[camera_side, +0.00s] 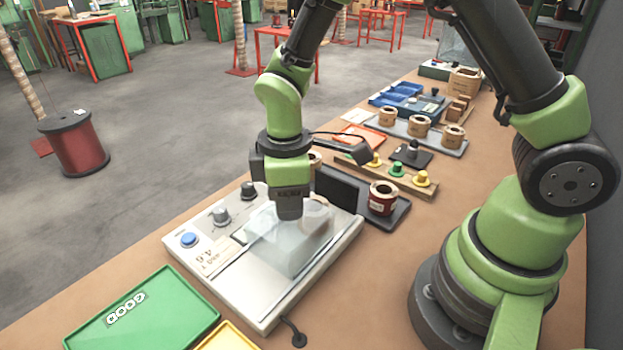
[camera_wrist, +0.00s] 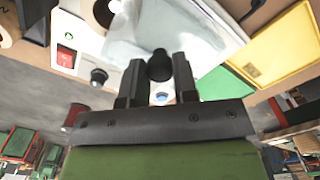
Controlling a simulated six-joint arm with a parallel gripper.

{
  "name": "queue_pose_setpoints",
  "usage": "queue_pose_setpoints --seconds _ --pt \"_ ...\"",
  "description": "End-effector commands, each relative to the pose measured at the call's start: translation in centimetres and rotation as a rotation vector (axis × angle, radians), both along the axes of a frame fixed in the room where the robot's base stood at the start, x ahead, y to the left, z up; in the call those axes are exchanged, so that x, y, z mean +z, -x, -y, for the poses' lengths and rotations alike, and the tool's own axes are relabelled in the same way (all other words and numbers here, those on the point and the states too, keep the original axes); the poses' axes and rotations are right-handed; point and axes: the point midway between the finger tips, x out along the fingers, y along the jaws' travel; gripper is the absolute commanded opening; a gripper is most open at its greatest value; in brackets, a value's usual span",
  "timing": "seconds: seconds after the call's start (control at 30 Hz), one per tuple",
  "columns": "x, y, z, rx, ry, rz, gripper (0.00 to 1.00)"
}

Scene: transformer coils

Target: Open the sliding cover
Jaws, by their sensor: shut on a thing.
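The sliding cover (camera_side: 290,248) is a clear, see-through box on top of a light grey tester (camera_side: 262,303). In the wrist view, the cover (camera_wrist: 185,25) fills the upper middle. A black knob (camera_wrist: 160,66) on the cover sits between my two fingers. My gripper (camera_side: 289,212) points down at the cover in the side view, hiding the knob there. In the wrist view, my gripper (camera_wrist: 158,72) is shut on the knob. I cannot tell from these views how far along its travel the cover stands.
The tester carries a blue button (camera_side: 189,239) and dark knobs (camera_side: 221,217) at left. A green GOOD tray (camera_side: 145,315) and a yellow tray (camera_side: 228,340) lie in front. A dark stand with a red coil (camera_side: 383,198) is close at right. Several coils and trays stand farther back.

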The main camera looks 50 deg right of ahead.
Motion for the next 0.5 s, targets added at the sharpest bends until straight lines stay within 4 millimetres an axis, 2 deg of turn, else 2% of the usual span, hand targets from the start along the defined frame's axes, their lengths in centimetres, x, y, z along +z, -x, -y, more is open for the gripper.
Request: queue_pose_setpoints --seconds 0.03,0.1,0.2,0.33,0.5 --pt "0.0 -0.1 -1.6 0.012 -0.001 0.006 0.00" --pt "0.0 -0.1 -3.3 0.011 -0.001 0.007 0.00" --pt "0.1 -0.2 -5.0 0.008 -0.001 0.008 0.00" --pt "0.1 -0.1 -6.0 0.003 -0.001 0.007 0.00" --pt "0.1 -0.1 -6.1 0.000 -0.002 0.008 0.00"
